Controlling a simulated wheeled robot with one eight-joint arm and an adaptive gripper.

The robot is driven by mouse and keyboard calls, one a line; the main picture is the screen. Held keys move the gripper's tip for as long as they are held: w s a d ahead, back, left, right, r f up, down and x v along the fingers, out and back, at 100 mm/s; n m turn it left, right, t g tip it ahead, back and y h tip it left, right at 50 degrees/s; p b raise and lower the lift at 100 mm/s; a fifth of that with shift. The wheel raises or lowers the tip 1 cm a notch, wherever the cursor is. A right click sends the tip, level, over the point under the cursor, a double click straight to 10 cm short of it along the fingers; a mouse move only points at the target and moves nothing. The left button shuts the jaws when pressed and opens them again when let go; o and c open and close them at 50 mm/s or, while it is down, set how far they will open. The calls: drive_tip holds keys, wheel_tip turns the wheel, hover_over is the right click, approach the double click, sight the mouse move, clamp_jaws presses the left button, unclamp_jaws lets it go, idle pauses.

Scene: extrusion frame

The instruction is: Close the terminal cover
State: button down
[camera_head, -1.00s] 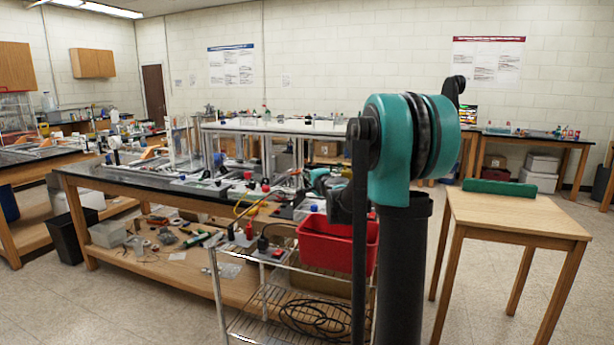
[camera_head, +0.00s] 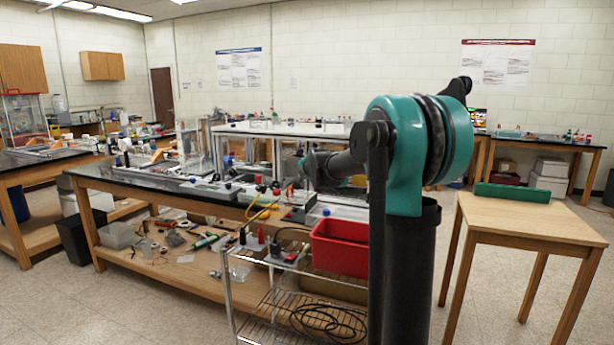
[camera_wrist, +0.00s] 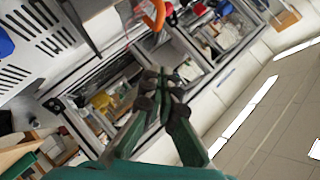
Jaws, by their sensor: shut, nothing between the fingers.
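My gripper (camera_wrist: 164,78) shows in the wrist view with its green fingers drawn together at the tips and nothing between them. The view is strongly tilted. Metal extrusion frame bars (camera_wrist: 130,133) lie beyond the fingers, and I cannot tell how far off they are. In the head view my arm reaches left over the black-topped workbench (camera_head: 150,187), and its end is too small and dark to make out the fingers. I cannot pick out the terminal cover in either view, nor tell whether it is open or closed.
Cables and small devices crowd the workbench near my arm. A red bin (camera_head: 340,247) sits on a wire cart (camera_head: 262,312) in front of the bench. A wooden table (camera_head: 530,218) with a green case (camera_head: 512,193) stands at the right. Floor is clear at front left.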

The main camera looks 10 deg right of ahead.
sight(289, 190)
drive_tip(key=shift+w+a+f+n+g+h, duration=0.2)
drive_tip(key=shift+w+a+n+g+h, duration=0.15)
drive_tip(key=shift+a, duration=0.25)
drive_tip(key=shift+w+a+f+n+g+h, duration=0.15)
drive_tip(key=shift+w+a+n+g+h, duration=0.15)
drive_tip(key=shift+a, duration=0.25)
drive_tip(key=shift+w+a+f+n+g+h, duration=0.45)
drive_tip(key=shift+a+f+n+g+h, duration=0.1)
drive_tip(key=shift+a+f+g+h, duration=0.15)
drive_tip(key=shift+w+a+f+n+g+h, duration=0.25)
drive_tip(key=shift+a+f+n+g+h, duration=0.2)
drive_tip(key=shift+h, duration=0.2)
drive_tip(key=shift+w+a+f, duration=0.15)
drive_tip(key=shift+a+f, duration=0.2)
drive_tip(key=shift+f, duration=0.1)
